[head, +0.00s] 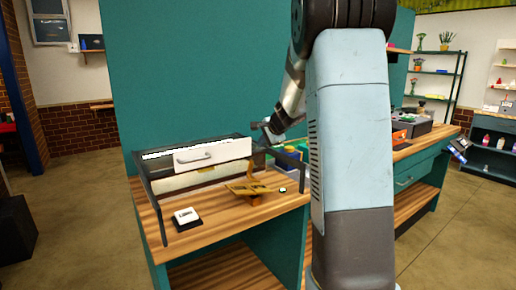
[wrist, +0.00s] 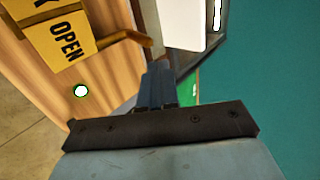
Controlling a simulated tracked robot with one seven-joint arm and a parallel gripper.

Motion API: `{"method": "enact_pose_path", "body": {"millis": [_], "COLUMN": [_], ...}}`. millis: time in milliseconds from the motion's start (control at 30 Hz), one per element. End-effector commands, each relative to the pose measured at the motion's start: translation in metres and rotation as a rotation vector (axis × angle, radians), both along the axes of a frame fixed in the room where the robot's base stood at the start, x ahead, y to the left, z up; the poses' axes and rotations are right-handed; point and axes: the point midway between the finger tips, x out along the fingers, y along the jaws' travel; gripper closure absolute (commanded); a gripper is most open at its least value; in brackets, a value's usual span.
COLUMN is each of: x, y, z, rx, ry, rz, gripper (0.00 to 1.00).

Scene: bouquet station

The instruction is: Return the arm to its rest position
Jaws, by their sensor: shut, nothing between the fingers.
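My arm rises in front of the teal panel in the head view and bends down to my gripper (head: 262,128), which is small there and partly merges with the dark frame behind it. The gripper hangs above the wooden table, near the right end of the white drawer front (head: 212,154). In the wrist view my gripper (wrist: 158,72) has its fingers together with nothing between them. The same yellow sign (head: 250,188) shows in the head view on the table.
A dark metal frame (head: 156,205) stands around the white drawer front. A small black-and-white device (head: 186,217) sits at the table's front left. The teal panel (head: 200,70) rises close behind. A second wooden counter (head: 425,138) with an orange item stands at right.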

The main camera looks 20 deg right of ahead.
Motion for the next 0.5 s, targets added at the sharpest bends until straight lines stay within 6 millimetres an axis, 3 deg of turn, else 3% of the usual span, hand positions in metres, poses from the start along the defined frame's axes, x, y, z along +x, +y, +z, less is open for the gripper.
{"method": "enact_pose_path", "body": {"millis": [200, 500], "x": [-0.022, -0.031], "y": [-0.004, -0.006], "z": [0.020, 0.028], "rx": [0.001, 0.000], "ry": [0.000, 0.002], "rz": [0.001, 0.001], "gripper": [1.00, 1.00]}}
